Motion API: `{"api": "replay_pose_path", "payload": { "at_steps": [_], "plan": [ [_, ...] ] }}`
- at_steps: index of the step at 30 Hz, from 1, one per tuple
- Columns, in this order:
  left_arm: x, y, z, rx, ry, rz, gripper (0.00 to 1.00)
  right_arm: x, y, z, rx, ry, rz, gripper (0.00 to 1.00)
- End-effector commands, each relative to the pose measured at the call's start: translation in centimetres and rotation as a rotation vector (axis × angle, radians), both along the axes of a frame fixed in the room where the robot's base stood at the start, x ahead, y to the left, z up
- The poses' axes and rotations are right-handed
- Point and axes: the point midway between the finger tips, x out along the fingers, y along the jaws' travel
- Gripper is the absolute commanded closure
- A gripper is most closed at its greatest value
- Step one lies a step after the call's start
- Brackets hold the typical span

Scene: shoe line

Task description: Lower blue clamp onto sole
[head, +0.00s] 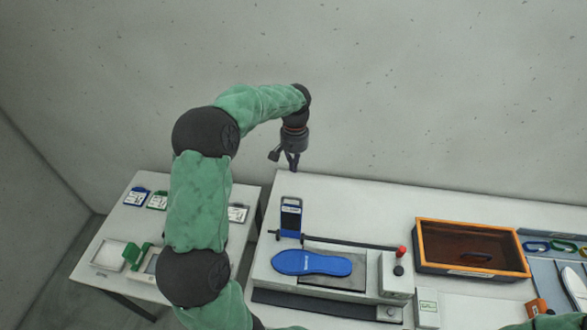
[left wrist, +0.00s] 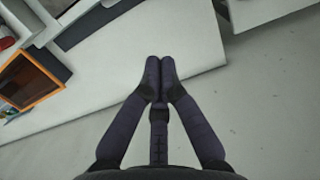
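A blue sole (head: 312,263) lies flat on the grey press fixture (head: 265,270). Behind its left end stands an upright blue-framed piece (head: 291,217) with a dark face and a pale label, which looks like the blue clamp; it is raised, apart from the sole's top. My left gripper (head: 293,168) hangs above and behind the clamp, near the table's back edge. In the left wrist view its fingertips (left wrist: 160,65) meet with nothing between them. My right gripper is not visible.
An orange-rimmed dark tray (head: 422,262) stands right of the fixture and shows in the left wrist view (left wrist: 42,95). Blue and green rings (head: 536,246) lie farther right. A side table (head: 130,215) at left holds several cards and boxes. The table's back strip is clear.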

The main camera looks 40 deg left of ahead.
Motion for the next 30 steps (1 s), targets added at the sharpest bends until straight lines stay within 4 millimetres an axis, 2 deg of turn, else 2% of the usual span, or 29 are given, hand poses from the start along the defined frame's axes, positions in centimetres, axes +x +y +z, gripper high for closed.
{"api": "replay_pose_path", "payload": {
  "at_steps": [13,15,21,30],
  "plan": [
    [-0.9,-0.4,-8.3,-0.002,0.006,-0.001,1.0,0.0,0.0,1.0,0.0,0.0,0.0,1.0],
    [-1.6,-0.9,-7.2,0.0,-0.001,-0.001,1.0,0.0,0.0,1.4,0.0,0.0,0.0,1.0],
    [-3.3,-1.8,-6.5,0.0,0.001,0.0,1.0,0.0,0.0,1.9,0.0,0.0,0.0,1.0],
    [-3.9,-2.2,-6.3,0.0,0.0,0.0,1.0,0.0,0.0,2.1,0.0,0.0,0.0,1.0]
  ]
}}
